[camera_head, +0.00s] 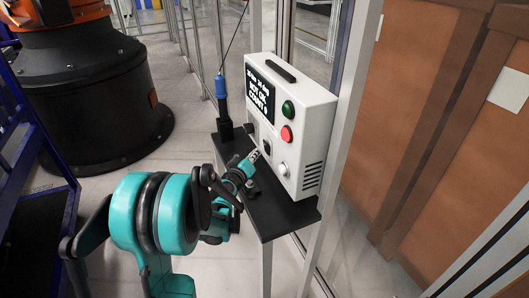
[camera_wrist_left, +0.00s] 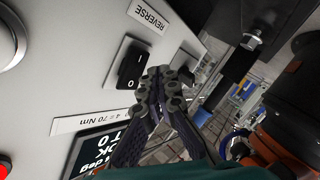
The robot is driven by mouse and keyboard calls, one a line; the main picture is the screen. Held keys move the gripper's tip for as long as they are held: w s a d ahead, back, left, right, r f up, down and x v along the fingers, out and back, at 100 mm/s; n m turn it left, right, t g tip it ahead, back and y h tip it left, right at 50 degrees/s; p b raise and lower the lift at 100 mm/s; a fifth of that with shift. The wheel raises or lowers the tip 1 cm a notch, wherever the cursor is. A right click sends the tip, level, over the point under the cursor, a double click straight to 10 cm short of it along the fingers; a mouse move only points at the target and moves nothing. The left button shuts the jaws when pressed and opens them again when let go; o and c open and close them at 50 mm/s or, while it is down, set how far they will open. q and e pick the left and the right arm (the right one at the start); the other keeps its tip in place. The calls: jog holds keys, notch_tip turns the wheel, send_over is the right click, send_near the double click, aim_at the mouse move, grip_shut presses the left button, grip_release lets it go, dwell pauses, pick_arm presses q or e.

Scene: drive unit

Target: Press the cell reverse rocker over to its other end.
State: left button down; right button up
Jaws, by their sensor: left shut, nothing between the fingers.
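The drive unit (camera_head: 308,110) is a white box on a black shelf. Its reverse rocker (camera_head: 267,147) is a small black switch low on the front. In the left wrist view the rocker (camera_wrist_left: 130,66) sits in a dark frame on a light plate, with white marks, beside a label (camera_wrist_left: 148,16) reading REVERSE. I cannot tell which end is pressed in. My left gripper (camera_head: 254,157) is shut and empty in front of the rocker. In the left wrist view its fingertips (camera_wrist_left: 160,88) appear close beside the rocker; contact is unclear. My right gripper is out of view.
The box also carries a screen (camera_head: 260,93), a green button (camera_head: 288,109), a red button (camera_head: 286,134) and a silver knob (camera_head: 283,169). A blue-handled tool (camera_head: 221,88) stands in a black holder left of the box. The black shelf (camera_head: 285,217) has bare room in front.

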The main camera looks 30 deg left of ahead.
pick_arm(q)
jog(key=shift+s+a+r, duration=0.2)
jog(key=shift+s+a, duration=0.6)
jog(key=shift+s, duration=0.15)
jog(key=shift+s+a+r, duration=0.2)
jog(key=shift+s+a, duration=0.6)
jog(key=shift+s, duration=0.1)
